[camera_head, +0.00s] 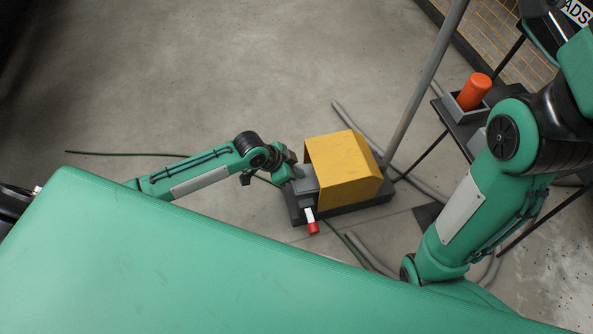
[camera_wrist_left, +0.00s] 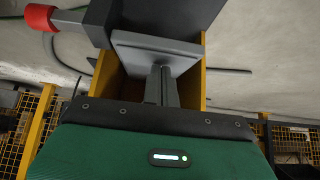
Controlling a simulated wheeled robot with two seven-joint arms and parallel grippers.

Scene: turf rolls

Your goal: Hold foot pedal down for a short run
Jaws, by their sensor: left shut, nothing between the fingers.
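The foot pedal's yellow hood (camera_head: 342,168) stands on a dark base (camera_head: 365,202) on the floor, its open side facing my left gripper. A grey pedal plate (camera_head: 306,183) sticks out of this opening. My left gripper (camera_head: 293,174) is shut and empty at the plate. In the left wrist view the shut fingers (camera_wrist_left: 160,82) reach the grey plate (camera_wrist_left: 155,50) between the yellow side walls (camera_wrist_left: 107,72); contact looks likely, but I cannot tell how far the plate is pressed. A red-tipped lever (camera_head: 313,226) sits beside the plate. My right gripper is not in view.
A grey pole (camera_head: 425,85) rises behind the pedal. An orange cylinder (camera_head: 474,92) stands in a grey holder on a dark stand (camera_head: 455,122) at right. Hoses (camera_head: 352,117) and a green cable (camera_head: 120,154) lie on the floor. The floor at upper left is clear.

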